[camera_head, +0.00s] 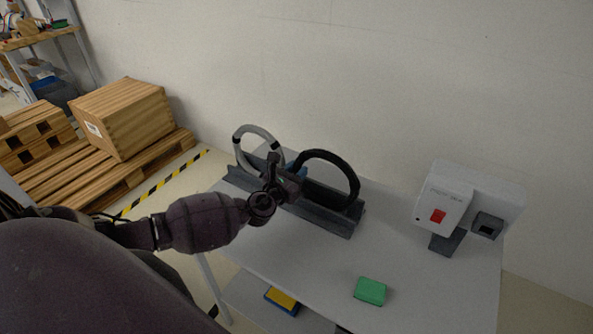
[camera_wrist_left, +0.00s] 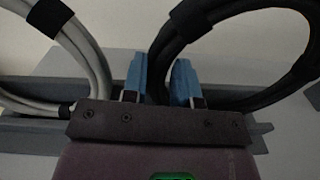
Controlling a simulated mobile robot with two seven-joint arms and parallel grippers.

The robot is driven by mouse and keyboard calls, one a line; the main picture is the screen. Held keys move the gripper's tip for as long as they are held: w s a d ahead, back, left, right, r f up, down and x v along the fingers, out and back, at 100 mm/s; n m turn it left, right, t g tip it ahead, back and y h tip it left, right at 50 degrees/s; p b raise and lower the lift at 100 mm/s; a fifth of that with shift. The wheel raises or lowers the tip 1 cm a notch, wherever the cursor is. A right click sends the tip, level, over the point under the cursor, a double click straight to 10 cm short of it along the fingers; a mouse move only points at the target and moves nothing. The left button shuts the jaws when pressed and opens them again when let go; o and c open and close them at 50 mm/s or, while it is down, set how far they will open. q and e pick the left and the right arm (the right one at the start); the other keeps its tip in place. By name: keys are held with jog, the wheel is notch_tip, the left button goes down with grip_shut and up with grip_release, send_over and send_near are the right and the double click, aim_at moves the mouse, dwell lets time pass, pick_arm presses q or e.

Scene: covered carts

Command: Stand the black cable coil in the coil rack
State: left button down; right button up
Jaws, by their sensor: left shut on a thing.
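The black cable coil (camera_head: 347,173) stands upright over the right part of the grey coil rack (camera_head: 325,221). Its lower right end meets the rack's channel; I cannot tell whether it rests on the bottom. My left gripper (camera_head: 288,182) is shut on the coil's left side. In the left wrist view the blue fingertips (camera_wrist_left: 160,80) have the black cable coil (camera_wrist_left: 232,100) between them and to their right. A grey-white cable coil (camera_head: 262,134) stands in the rack's left part and also shows in the left wrist view (camera_wrist_left: 88,55). My right gripper is not in view.
The rack stands on a light grey cart top (camera_head: 290,250) near the wall. A green block (camera_head: 370,291) lies at the front, and a white device with a red button (camera_head: 445,205) stands at the right. A yellow and blue thing (camera_head: 283,300) lies on the lower shelf.

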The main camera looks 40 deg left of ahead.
pick_arm(q)
jog(key=c, duration=0.8)
grip_release()
jog(key=s, duration=1)
jog(key=shift+s+d, duration=0.2)
jog(key=shift+s, duration=0.2)
